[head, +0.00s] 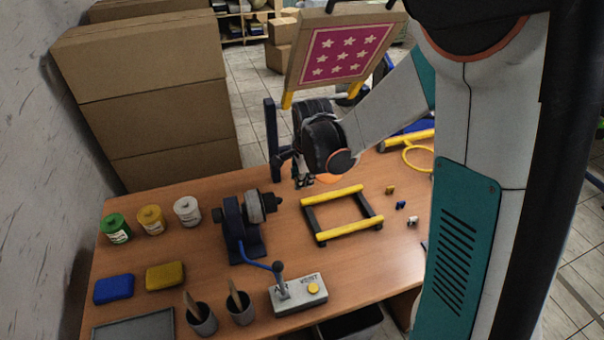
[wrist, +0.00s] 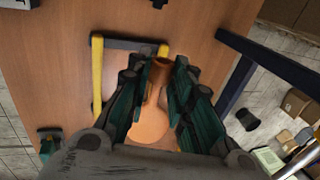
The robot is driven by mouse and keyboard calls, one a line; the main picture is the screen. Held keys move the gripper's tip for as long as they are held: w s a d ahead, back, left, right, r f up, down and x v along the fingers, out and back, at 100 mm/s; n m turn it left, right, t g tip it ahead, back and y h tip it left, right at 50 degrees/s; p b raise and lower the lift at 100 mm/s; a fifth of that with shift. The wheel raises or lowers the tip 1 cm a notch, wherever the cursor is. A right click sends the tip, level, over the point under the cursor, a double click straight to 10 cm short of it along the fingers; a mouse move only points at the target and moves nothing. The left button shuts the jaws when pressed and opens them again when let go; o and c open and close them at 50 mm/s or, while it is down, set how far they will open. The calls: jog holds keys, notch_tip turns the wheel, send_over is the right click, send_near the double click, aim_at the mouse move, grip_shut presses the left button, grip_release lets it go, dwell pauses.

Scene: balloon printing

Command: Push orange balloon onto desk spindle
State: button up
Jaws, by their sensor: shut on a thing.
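The orange balloon (wrist: 150,124) is held between the fingers of my gripper (wrist: 172,72) in the wrist view. Its narrow neck points up in that picture, and its rounded body lies back toward the palm. In the head view, a bit of the balloon (head: 329,178) shows under my gripper (head: 303,181), most of it hidden. The desk spindle unit (head: 237,228) stands on the desk to the left of my gripper, with a grey roller and a dark tip facing right. The balloon is apart from it. A dark tip (wrist: 160,3) shows at the wrist view's top edge.
A yellow-and-dark frame (head: 337,229) lies on the desk right of the spindle unit. A lever box (head: 298,293) and brush cups (head: 201,318) are near the front. Paint jars (head: 151,220) stand left. A pink star-patterned screen (head: 345,51) rises behind my gripper.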

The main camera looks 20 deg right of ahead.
jog(key=a+f+b, duration=0.3)
jog(key=f+b, duration=0.1)
jog(key=f, duration=0.2)
jog(key=shift+a, duration=0.3)
dwell(0.3)
jog(key=shift+a+f+b, duration=0.1)
jog(key=shift+a+b, duration=0.25)
jog(key=shift+a, duration=0.3)
dwell(1.6)
jog(key=o, duration=0.8)
jog(key=p+v, duration=0.6)
jog(key=v, duration=0.3)
